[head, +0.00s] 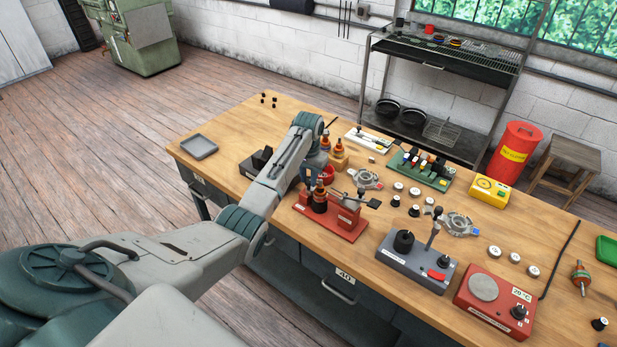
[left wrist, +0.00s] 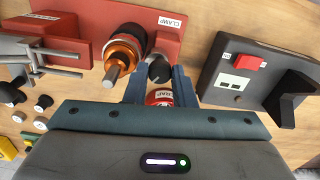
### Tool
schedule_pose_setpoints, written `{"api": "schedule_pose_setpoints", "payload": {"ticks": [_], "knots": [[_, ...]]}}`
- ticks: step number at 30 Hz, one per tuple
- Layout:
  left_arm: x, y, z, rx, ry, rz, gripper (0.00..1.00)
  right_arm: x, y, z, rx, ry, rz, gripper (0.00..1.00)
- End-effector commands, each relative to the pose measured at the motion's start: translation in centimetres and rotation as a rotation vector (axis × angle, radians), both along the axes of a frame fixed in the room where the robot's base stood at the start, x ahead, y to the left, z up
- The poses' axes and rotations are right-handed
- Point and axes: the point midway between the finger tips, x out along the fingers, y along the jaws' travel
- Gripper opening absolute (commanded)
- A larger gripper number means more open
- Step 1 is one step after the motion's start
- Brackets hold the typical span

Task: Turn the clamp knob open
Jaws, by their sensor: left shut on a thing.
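The red clamp fixture (head: 328,221) stands at the table's front edge in the head view. In the left wrist view its red base (left wrist: 86,22) carries a CLAMP label and a copper-and-black part (left wrist: 126,50). The small black clamp knob (left wrist: 159,71) sits below that label. My left gripper (left wrist: 159,74) has its fingers on both sides of the knob and is shut on it. In the head view my left gripper (head: 312,174) is over the back left of the fixture, and the knob is hidden there. My right gripper is not in view.
A red labelled thing (left wrist: 159,97) shows between my left fingers, partly hidden. A dark grey block with a red switch (left wrist: 238,62) stands close to the right in the wrist view. A grey station (head: 415,262) and a red heater (head: 494,298) stand right of the fixture.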

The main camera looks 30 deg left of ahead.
Motion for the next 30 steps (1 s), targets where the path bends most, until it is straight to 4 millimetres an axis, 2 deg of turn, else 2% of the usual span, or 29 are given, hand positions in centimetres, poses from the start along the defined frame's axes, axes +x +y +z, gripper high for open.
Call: {"api": "schedule_pose_setpoints", "payload": {"ticks": [15, 30], "knots": [[0.08, 0.02, 0.14, 0.001, -0.003, 0.427, 0.00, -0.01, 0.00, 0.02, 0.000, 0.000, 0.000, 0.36], [0.11, 0.01, 0.17, 0.000, -0.003, 0.579, 0.00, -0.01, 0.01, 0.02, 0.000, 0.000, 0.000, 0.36]]}}
